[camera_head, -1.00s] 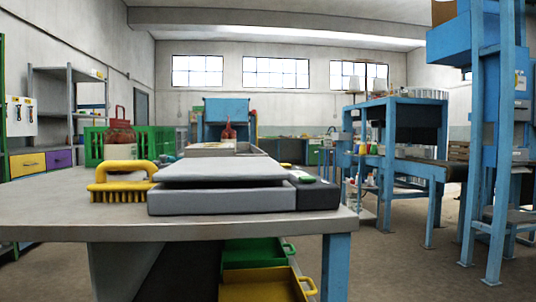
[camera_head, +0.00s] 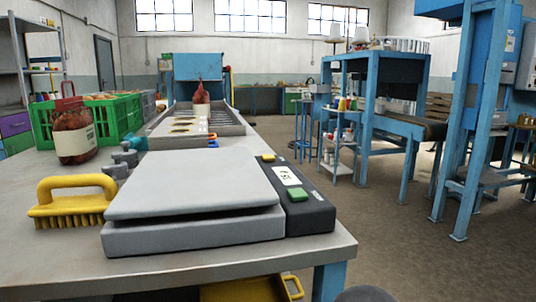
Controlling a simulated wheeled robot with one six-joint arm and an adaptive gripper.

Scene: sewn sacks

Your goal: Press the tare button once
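A bench scale with a wide grey weighing plate (camera_head: 190,182) stands near the front right of the table. The plate is empty. A dark control panel (camera_head: 312,218) is joined to its right side. On the panel are a green button (camera_head: 297,194), a white display (camera_head: 287,176) and a smaller yellow button (camera_head: 268,157). I cannot read which button is tare, and the display digits are too small to be sure of. My gripper is not in view.
A yellow brush (camera_head: 75,202) lies left of the scale.

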